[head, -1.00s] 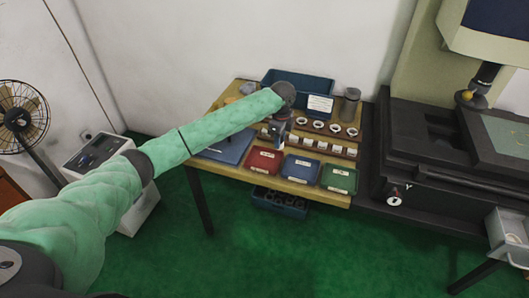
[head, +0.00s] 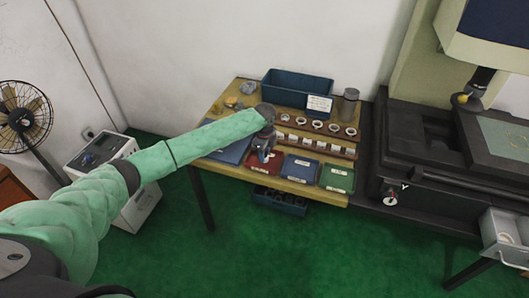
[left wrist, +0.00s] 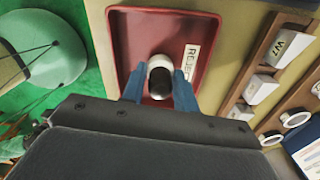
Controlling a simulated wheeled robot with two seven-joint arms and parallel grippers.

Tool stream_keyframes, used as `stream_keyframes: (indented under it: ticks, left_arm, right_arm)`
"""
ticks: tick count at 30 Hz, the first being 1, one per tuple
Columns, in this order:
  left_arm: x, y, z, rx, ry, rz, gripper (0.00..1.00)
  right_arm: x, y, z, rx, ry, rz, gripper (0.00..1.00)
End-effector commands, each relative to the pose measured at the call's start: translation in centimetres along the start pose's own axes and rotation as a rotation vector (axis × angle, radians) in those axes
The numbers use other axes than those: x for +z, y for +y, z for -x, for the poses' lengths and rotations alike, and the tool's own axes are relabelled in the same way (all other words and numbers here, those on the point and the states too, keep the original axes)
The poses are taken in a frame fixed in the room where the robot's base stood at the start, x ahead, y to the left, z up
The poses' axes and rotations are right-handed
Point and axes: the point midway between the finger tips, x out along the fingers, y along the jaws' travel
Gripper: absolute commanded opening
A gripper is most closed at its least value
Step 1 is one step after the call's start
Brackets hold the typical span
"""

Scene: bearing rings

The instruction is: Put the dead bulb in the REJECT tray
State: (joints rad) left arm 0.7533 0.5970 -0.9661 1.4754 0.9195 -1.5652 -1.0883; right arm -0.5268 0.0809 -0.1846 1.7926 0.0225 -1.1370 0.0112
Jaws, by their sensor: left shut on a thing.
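The red tray (head: 253,166), with a label reading REJECT, lies at the front of the wooden table; in the left wrist view its red floor (left wrist: 135,38) is right below my gripper. My left gripper (head: 264,155) is over this tray and points down. In the left wrist view its blue fingers (left wrist: 160,88) are shut on the bulb (left wrist: 160,64), which has a white rounded part and a dark end towards the camera. I cannot tell whether the bulb touches the tray floor. My right gripper is not in view.
A blue tray (head: 300,168) and a green tray (head: 337,178) lie to the right of the red one. Behind them are a wooden rack (head: 345,154) of labelled blocks, a row of white rings (head: 317,124) and a dark blue bin (head: 290,88).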

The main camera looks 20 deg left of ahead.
Motion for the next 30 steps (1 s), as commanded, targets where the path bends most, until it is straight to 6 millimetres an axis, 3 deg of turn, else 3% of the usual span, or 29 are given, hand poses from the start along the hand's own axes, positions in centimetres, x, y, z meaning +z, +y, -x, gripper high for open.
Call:
stream_keyframes:
  ticks: [12,13,15,16,25,30]
  left_arm:
    - [-0.1,0.0,-0.4,0.0,0.001,0.0,0.07]
    - [0.0,0.0,-0.3,-0.001,0.001,-0.001,0.36]
    - [0.0,0.0,-0.3,-0.001,0.001,-0.001,0.49]
    - [0.0,0.0,-0.3,-0.001,0.0,-0.001,0.52]
    - [0.0,0.0,-0.2,-0.001,0.0,-0.001,0.52]
    - [0.0,-0.1,1.2,-0.002,0.001,-0.001,0.52]
  right_arm:
    - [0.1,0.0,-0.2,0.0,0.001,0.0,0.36]
    - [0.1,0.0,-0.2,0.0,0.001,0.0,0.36]
    - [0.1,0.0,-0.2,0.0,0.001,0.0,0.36]
    - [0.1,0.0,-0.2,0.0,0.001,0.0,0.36]
    - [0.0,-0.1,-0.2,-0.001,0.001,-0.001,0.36]
    - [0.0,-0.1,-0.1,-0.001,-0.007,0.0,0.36]
